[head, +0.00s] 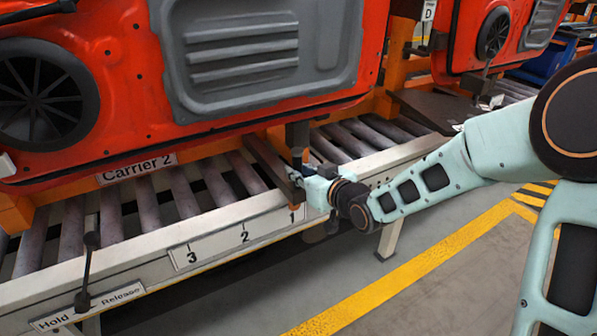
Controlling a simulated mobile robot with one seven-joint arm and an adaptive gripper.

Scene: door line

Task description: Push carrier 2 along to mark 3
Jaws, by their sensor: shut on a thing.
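Carrier 2 (136,168) is an orange frame with a white name label, standing on the roller line and bearing a red door panel (115,70) with a grey inset. A dark bar on it (268,160) reaches to the front rail near mark 1 (294,215). Mark 2 (245,236) and mark 3 (191,256) lie further left on the white scale plate. My gripper (299,182) is shut at the bar's front end, beneath a dark upright post. It seems to hold a part of carrier 2; its fingertips are mostly hidden.
A dark lever (88,265) stands upright above the Hold/Release plate (88,306) on the front rail. Bare rollers (180,192) show beneath carrier 2. Another red door, tagged D (429,10), stands behind at right. The floor (340,270) in front is clear, with a yellow line.

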